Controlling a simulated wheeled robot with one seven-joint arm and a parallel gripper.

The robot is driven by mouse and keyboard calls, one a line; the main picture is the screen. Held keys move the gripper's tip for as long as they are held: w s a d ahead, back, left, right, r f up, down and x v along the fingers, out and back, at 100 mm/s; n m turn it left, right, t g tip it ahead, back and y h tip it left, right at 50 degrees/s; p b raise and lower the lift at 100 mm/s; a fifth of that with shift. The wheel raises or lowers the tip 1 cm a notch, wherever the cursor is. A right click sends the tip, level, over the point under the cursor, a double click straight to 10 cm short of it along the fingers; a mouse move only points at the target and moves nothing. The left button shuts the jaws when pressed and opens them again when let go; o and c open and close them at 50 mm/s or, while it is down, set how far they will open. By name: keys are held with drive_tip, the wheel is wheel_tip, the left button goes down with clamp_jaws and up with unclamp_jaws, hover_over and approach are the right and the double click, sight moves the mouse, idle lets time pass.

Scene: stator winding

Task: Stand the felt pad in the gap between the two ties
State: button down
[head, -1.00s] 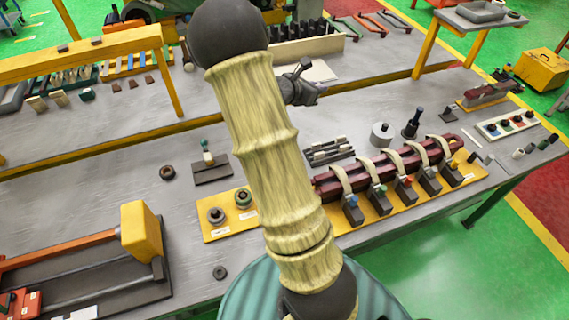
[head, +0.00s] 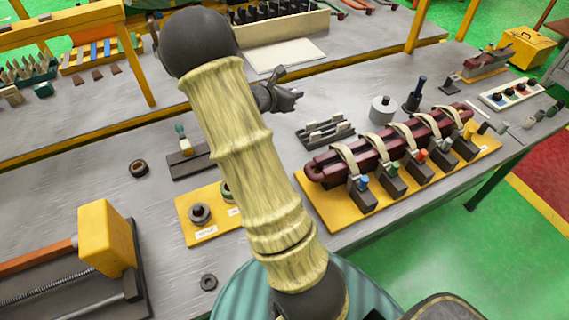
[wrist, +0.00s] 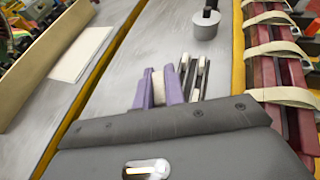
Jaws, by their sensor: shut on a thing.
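My gripper (wrist: 158,92) shows purple fingertips in the wrist view. It is shut on a pale felt pad (wrist: 158,86), which stands up between the fingers. In the head view my gripper (head: 291,94) is above the bench, left of and beyond the pad rack; the pad in it is too small to make out there. The dark red coil bundle (head: 385,150) lies at right on a yellow base, with several cream ties (head: 381,143) around it. The ties also show at the right of the wrist view (wrist: 272,57). My gripper is well apart from them.
A dark rack (head: 325,133) holding pale pads stands between my gripper and the coil. A grey cylinder (head: 382,110) and a dark upright tool (head: 415,95) stand behind the coil. Clamp blocks with coloured knobs (head: 362,195) line its front.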

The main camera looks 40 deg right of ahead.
drive_tip(key=b, duration=0.5)
hover_over(292, 144)
wheel_tip(292, 144, down, 8)
drive_tip(key=shift+f, duration=0.1)
wheel_tip(292, 144, down, 6)
drive_tip(key=shift+f, duration=0.1)
drive_tip(key=shift+f, duration=1.8)
